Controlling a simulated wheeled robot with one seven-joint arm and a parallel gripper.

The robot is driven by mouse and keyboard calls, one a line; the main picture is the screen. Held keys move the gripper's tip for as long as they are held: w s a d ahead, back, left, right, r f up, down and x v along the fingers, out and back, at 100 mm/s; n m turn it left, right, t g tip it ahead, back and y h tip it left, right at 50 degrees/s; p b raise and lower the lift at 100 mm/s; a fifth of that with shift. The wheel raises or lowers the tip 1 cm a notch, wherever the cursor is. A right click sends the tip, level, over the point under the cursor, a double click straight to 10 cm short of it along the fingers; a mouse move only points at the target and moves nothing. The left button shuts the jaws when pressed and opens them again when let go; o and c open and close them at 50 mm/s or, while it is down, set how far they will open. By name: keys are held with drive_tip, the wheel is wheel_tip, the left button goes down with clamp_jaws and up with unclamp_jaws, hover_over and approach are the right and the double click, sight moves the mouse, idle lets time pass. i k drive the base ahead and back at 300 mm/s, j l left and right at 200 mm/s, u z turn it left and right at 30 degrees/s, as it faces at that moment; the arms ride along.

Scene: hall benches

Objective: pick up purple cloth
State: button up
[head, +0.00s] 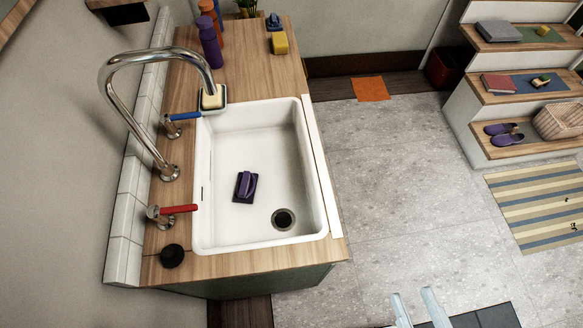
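A small dark purple flat piece, which looks like the purple cloth (239,197), lies on the floor of the white sink (315,170). A rounded purple object (246,184), perhaps a brush or sponge, lies on top of it and hides its middle. The drain (283,218) is to its lower right, a little apart. My gripper (413,295) shows at the bottom edge, right of the sink and well away from the cloth. Its two fingers are apart with nothing between them.
A tall curved faucet (150,55) reaches over the counter's left side, with blue (185,116) and red (180,209) handles. Purple (210,45) and orange bottles stand behind. An orange cloth (370,88) lies on the floor. Steps (500,97) with several items stand right; open floor lies between.

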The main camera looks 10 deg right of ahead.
sight(245, 188)
drive_tip(key=i+l+z, duration=0.2)
drive_tip(key=l, duration=0.2)
drive_tip(key=l+z, duration=0.2)
drive_tip(key=l, duration=0.2)
drive_tip(key=i+l+z, duration=0.2)
drive_tip(key=l, duration=0.15)
drive_tip(key=i+l+z, duration=0.15)
drive_tip(key=i, duration=0.35)
drive_tip(key=i+l+z, duration=0.15)
drive_tip(key=i+l, duration=0.15)
drive_tip(key=i, duration=0.2)
drive_tip(key=i+u, duration=0.45)
drive_tip(key=i+l+u, duration=0.15)
drive_tip(key=u, duration=0.3)
drive_tip(key=i+u, duration=0.15)
drive_tip(key=u, duration=0.25)
drive_tip(key=i+l+u, duration=0.1)
drive_tip(key=u, duration=0.3)
drive_tip(key=i+l+u, duration=0.1)
drive_tip(key=u, duration=0.35)
drive_tip(key=i+l+u, duration=0.2)
drive_tip(key=u, duration=0.2)
drive_tip(key=i+l+u, duration=0.1)
drive_tip(key=u, duration=0.3)
drive_tip(key=i+l+u, duration=0.2)
drive_tip(key=l+u, duration=0.15)
drive_tip(key=u, duration=0.15)
drive_tip(key=i+l+u, duration=0.1)
drive_tip(key=l+u, duration=0.35)
drive_tip(key=j, duration=0.1)
